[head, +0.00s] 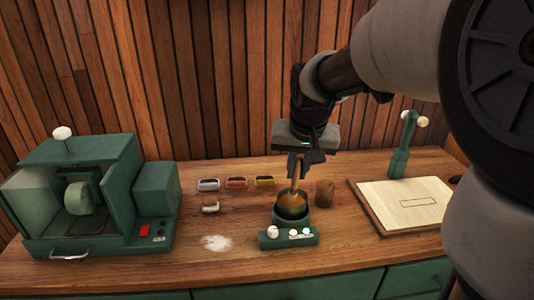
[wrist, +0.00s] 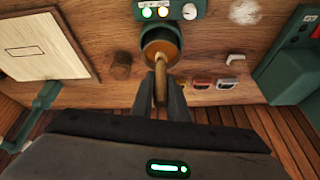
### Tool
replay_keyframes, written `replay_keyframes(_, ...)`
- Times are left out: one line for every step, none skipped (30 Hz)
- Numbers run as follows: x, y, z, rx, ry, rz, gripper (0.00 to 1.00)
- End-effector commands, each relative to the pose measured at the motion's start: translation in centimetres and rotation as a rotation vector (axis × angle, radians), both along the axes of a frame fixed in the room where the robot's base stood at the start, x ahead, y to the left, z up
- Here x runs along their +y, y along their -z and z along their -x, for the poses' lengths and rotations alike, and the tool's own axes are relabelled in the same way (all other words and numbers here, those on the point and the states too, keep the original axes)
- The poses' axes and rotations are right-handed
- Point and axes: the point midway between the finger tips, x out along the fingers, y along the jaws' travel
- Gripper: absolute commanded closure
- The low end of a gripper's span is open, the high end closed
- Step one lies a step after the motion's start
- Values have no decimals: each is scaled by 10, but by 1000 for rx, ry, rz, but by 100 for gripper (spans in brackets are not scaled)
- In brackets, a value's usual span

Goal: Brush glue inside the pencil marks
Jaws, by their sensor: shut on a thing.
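My gripper (head: 299,168) is shut on the wooden handle of a brush (head: 294,184) above the glue pot (head: 293,219). The brush points down into the pot, and its bristles are hidden inside. In the wrist view the brush handle (wrist: 160,88) runs from my fingers into the round pot (wrist: 161,40), which holds brown glue. A pale wood panel (head: 405,206) lies on a board at the right, with a thin pencil rectangle (head: 418,203) marked on it. The pencil marks also show in the wrist view (wrist: 26,51).
A green machine (head: 95,195) with a wheel stands at the left. Several small coloured blocks (head: 236,183) lie left of the pot, with white powder (head: 216,242) in front. A brown cylinder (head: 325,192) stands between pot and panel. A green post (head: 401,155) rises behind the panel.

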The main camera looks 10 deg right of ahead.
Motion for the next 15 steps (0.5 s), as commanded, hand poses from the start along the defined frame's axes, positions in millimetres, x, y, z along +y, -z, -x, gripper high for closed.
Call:
replay_keyframes(0,-8,0,-1,0,0,100)
replay_keyframes(0,-10,0,-1,0,0,100)
replay_keyframes(0,-14,0,-1,0,0,100)
replay_keyframes(0,-16,0,-1,0,0,100)
replay_keyframes(0,-18,0,-1,0,0,100)
replay_keyframes(0,-22,0,-1,0,0,100)
replay_keyframes(0,-24,0,-1,0,0,100)
replay_keyframes(0,-26,0,-1,0,0,100)
replay_keyframes(0,-30,0,-1,0,0,100)
replay_keyframes(0,-32,0,-1,0,0,100)
replay_keyframes(0,-34,0,-1,0,0,100)
replay_keyframes(0,-37,0,-1,0,0,100)
replay_keyframes(0,-40,0,-1,0,0,100)
replay_keyframes(0,-42,0,-1,0,0,100)
replay_keyframes(0,-45,0,-1,0,0,100)
